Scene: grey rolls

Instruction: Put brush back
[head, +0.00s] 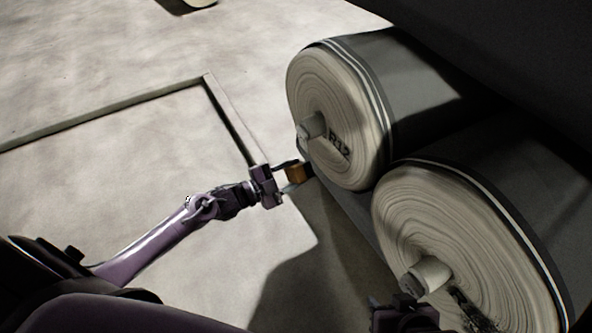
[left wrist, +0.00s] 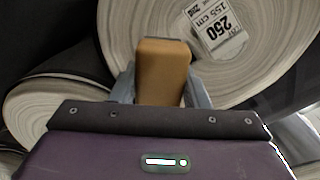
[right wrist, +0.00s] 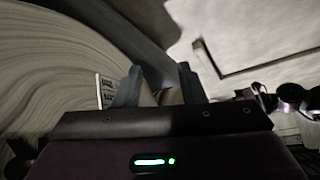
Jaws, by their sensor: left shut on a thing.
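The brush shows as an orange-brown wooden block (head: 295,173) close to the end face of the farther roll (head: 335,115). My left gripper (head: 291,177) is shut on it, and in the left wrist view the block (left wrist: 162,70) sits between both fingers (left wrist: 161,85). I cannot see bristles. My right gripper (head: 402,312) is low in the head view, by the core of the nearer roll (head: 470,235). In the right wrist view its fingers (right wrist: 160,78) are apart with nothing held between them.
Two big grey rolls with pale layered ends and protruding cores fill the right side. A white label (left wrist: 222,32) is on one roll end. A low angled rail (head: 110,110) lies on the pale floor (head: 120,60). The floor left of the rolls is mostly clear.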

